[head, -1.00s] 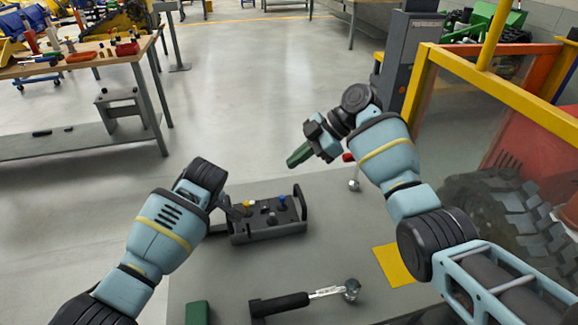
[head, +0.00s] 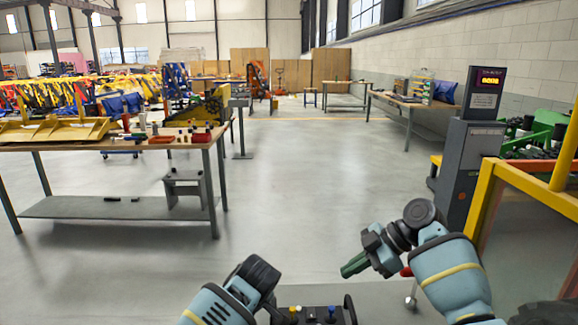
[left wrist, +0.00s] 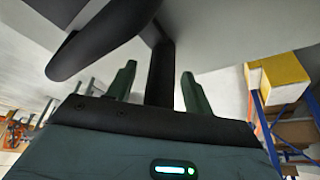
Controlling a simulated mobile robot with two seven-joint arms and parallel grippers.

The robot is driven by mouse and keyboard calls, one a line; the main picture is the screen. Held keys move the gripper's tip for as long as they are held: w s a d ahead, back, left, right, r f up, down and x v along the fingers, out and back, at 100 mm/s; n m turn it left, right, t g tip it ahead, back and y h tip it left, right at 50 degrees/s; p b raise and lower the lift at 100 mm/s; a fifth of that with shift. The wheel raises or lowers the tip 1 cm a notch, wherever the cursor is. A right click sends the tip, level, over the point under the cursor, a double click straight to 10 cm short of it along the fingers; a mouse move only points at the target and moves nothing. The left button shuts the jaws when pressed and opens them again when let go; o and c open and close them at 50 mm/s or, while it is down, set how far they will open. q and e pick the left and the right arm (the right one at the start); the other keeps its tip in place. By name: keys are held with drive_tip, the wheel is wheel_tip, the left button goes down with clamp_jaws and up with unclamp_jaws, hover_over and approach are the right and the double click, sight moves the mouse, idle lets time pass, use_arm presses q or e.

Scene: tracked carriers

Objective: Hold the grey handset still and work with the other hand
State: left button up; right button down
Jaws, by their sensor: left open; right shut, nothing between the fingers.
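The grey handset (head: 318,318) shows only at the bottom edge of the head view, with small knobs, one blue and one yellow, and a dark upright handle at its right end. The rest is cut off. My left wrist is beside its left end; its fingers do not show there. In the left wrist view my left gripper (left wrist: 158,82) is open, its green fingers on either side of a dark bar, apparently part of the handset. My right gripper (head: 354,266) is shut and empty, above and to the right of the handset, with its green fingers pointing left.
A small red-topped metal piece (head: 411,299) is below my right wrist. A yellow frame (head: 484,205) and a grey post with a display (head: 470,165) stand at the right. A workbench (head: 180,143) is at the left. The floor between is clear.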

use_arm(q)
drive_tip(key=v, duration=1.1)
drive_tip(key=shift+r, duration=0.2)
